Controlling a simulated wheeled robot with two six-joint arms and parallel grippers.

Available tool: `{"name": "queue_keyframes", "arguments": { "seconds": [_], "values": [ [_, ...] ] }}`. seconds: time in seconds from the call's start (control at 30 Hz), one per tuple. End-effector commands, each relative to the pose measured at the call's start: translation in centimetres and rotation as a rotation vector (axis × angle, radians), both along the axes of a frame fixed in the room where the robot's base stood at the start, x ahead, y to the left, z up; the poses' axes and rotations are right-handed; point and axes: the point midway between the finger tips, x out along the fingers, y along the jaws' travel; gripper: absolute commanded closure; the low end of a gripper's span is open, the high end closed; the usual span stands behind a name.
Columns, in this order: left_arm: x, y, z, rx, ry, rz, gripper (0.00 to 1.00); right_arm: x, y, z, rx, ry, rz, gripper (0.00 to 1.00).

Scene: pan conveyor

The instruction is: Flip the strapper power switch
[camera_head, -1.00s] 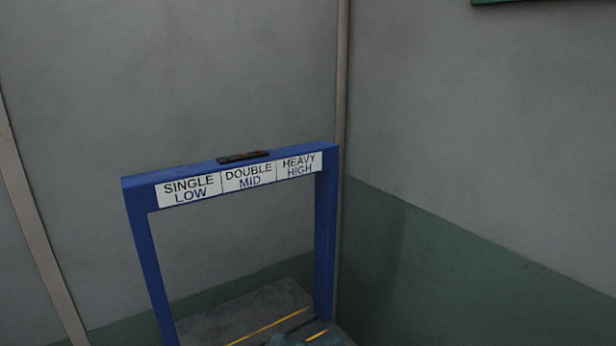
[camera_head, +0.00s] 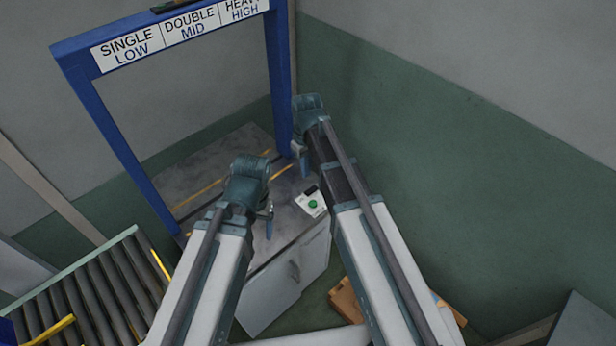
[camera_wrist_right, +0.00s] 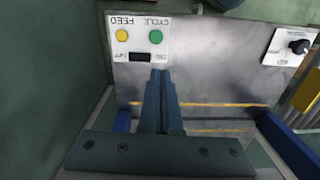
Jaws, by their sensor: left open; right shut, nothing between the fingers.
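The strapper is a blue arch (camera_head: 283,85) over a grey table top (camera_head: 225,155). Its control panel (camera_head: 316,213) is white with a green button (camera_head: 313,204) and a dark switch. In the right wrist view the panel shows upside down, with green and yellow (camera_wrist_right: 121,36) buttons and a black switch (camera_wrist_right: 139,57). My right gripper (camera_wrist_right: 160,72) is shut and empty, its fingertips beside the black switch in that picture; I cannot tell whether they touch. In the head view it (camera_head: 303,168) points down by the arch's right post. My left gripper (camera_head: 268,226) is open above the table's front.
A black knob (camera_wrist_right: 299,46) sits on a white plate in the right wrist view. A roller conveyor (camera_head: 85,300) lies at lower left. A brown box (camera_head: 345,300) is low beside the cabinet. Walls stand close behind and to the right.

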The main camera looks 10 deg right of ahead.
Motion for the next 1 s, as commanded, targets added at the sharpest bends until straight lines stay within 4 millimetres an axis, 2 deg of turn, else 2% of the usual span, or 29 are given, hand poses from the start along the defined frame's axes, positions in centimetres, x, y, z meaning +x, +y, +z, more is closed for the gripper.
{"name": "queue_keyframes", "arguments": {
  "seconds": [0.03,0.1,0.2,0.67,0.87,1.0],
  "values": [
    [0.0,0.0,0.9,0.0,0.0,0.0,0.23,2.0,-0.7,0.9,0.009,-0.002,0.012,1.0],
    [0.0,0.0,1.2,0.0,0.0,0.0,0.23,3.1,-1.3,1.2,0.018,-0.004,0.028,1.0],
    [0.0,0.0,1.3,0.0,0.0,0.0,0.23,3.7,-1.7,1.3,0.025,-0.006,0.042,1.0],
    [0.0,0.0,0.9,0.0,0.0,0.0,0.23,3.6,-1.7,0.9,0.026,-0.007,0.045,1.0],
    [0.0,0.0,-0.5,0.0,0.0,0.0,0.23,3.6,-1.7,-0.5,0.026,-0.007,0.044,1.0],
    [0.0,0.0,-2.1,0.0,0.0,0.0,0.23,3.5,-1.6,-2.0,0.025,-0.006,0.044,1.0]
  ]
}}
